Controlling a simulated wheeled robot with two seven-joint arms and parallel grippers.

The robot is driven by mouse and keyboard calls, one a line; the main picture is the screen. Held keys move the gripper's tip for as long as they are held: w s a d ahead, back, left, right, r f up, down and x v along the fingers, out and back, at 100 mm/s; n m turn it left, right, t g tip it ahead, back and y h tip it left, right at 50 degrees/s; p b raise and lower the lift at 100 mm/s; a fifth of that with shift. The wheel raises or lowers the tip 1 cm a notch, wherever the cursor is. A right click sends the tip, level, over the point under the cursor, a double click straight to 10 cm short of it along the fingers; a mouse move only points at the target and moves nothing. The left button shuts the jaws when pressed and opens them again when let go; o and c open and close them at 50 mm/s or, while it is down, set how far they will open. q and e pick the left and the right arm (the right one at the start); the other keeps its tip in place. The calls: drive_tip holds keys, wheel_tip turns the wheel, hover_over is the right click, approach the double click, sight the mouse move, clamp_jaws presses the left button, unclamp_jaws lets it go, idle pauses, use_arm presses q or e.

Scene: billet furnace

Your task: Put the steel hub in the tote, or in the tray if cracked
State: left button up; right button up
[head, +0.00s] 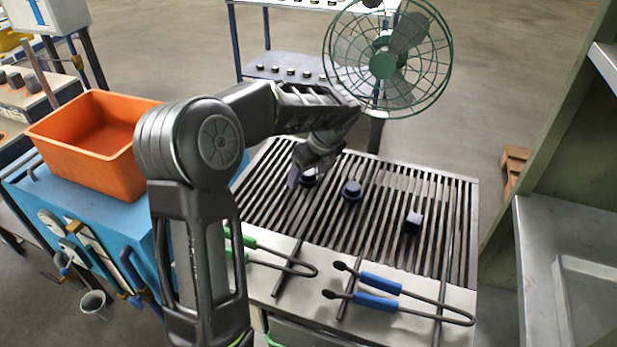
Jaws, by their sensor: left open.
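An orange tote (65,157), open at the top, stands at the left on a blue cabinet. On the slatted metal rack lie a dark round flanged piece (352,191), another dark round piece (310,178) and a small dark block with a pale top (413,223). Either round piece could be the steel hub; I cannot tell which, nor see any crack. My left gripper (301,179) is open, low over the rack at the left round piece, which it partly hides. I cannot tell whether they touch. No tray is clearly recognisable. My right gripper is out of view.
A green wire-cage fan (386,62) stands behind the rack (450,215). Blue-handled tongs (378,283) and green-handled tongs (290,262) lie along its front. A metal bench (540,235) in a green frame stands at the right. The rack's right part is mostly clear.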

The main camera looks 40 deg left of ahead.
use_arm(q)
drive_tip(key=shift+c, duration=0.3)
clamp_jaws()
idle(0.6)
